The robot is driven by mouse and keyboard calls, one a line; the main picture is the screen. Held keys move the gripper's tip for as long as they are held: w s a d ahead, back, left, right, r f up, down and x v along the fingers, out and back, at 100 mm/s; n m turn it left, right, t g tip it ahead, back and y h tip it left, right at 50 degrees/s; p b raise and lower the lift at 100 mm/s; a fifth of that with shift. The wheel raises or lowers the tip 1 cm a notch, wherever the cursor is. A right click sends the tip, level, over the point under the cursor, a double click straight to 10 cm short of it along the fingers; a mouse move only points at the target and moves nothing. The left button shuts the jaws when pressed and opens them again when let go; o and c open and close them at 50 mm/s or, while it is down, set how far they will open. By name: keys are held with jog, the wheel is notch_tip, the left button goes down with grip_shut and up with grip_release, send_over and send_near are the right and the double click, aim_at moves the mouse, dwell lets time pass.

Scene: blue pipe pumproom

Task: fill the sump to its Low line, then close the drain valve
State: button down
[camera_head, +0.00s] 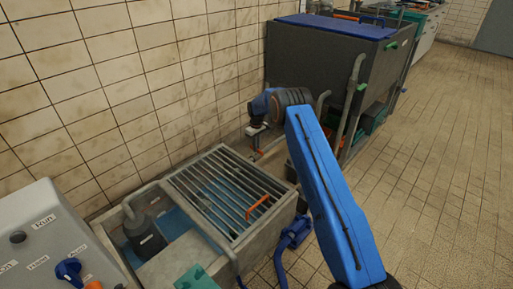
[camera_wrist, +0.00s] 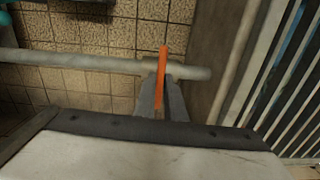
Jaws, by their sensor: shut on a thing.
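The sump (camera_head: 265,222) is a concrete pit at lower centre in the head view, part covered by a grating (camera_head: 205,190). Blue shows under the bars and beside the dark pump (camera_head: 146,236). I cannot make out a Low line. In the wrist view, my gripper (camera_wrist: 161,92) is shut on an orange lever (camera_wrist: 163,60) at a pale pipe (camera_wrist: 80,60). The lever stands nearly in line with the fingers, across the pipe. In the head view, my gripper (camera_head: 256,142) is behind the sump, near the wall. I cannot tell if this lever is the drain valve.
A dark tank with a blue top (camera_head: 325,50) stands behind my arm, with pipes at its side. A grey control box (camera_head: 40,240) with a blue knob is at lower left. An orange handle (camera_head: 258,207) sits on the grating. The tiled floor (camera_head: 440,150) at right is clear.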

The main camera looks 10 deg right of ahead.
jog(key=c, duration=1.8)
grip_release()
jog(key=shift+c, duration=0.2)
jog(key=shift+r, duration=0.15)
notch_tip(320, 180, up, 17)
jog(key=shift+r, duration=0.1)
